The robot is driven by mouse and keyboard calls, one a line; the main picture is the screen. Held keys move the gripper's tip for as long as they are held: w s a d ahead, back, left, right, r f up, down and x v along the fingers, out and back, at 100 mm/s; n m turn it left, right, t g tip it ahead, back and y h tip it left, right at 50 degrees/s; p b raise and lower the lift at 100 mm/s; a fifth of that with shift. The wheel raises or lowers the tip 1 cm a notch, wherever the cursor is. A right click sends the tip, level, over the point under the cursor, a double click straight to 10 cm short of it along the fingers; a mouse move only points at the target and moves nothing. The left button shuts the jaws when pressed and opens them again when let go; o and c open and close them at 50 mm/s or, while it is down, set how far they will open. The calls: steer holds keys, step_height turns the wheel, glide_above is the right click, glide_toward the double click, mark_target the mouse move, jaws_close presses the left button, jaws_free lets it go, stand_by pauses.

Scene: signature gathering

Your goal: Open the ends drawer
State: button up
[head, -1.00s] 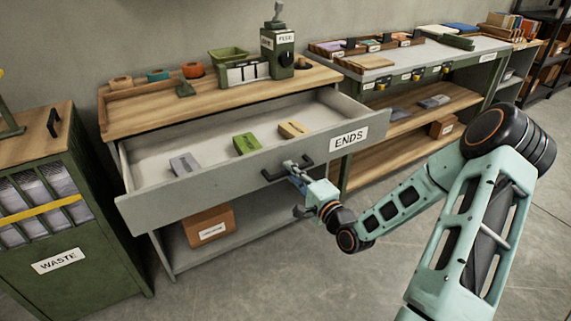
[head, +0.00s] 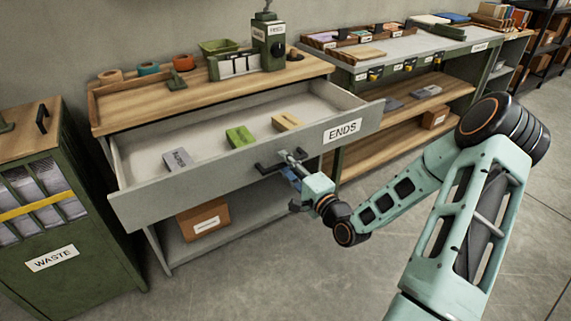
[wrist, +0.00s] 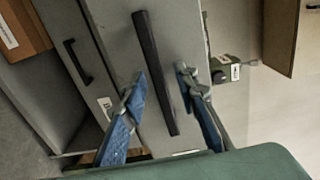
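The ends drawer (head: 215,172) is grey with a white ENDS label (head: 342,131) at the right of its front. It stands pulled far out from under the wooden bench top, its inside visible. Its dark bar handle (head: 270,168) is at the front's middle; it also shows in the wrist view (wrist: 156,75). My gripper (head: 292,170) is at the handle. In the wrist view its two blue-grey fingers (wrist: 161,74) are spread on either side of the bar, with gaps visible. Contact with the bar cannot be told.
Grey (head: 179,160), green (head: 240,137) and yellow (head: 287,122) blocks lie in the drawer. A cardboard box (head: 203,218) sits on the shelf below. A green WASTE bin (head: 75,285) stands at left, another bench (head: 420,62) at right. The floor in front is clear.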

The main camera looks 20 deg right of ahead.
steer(key=v, duration=1.1)
steer(key=shift+s, duration=0.35)
steer(key=shift+d, duration=0.1)
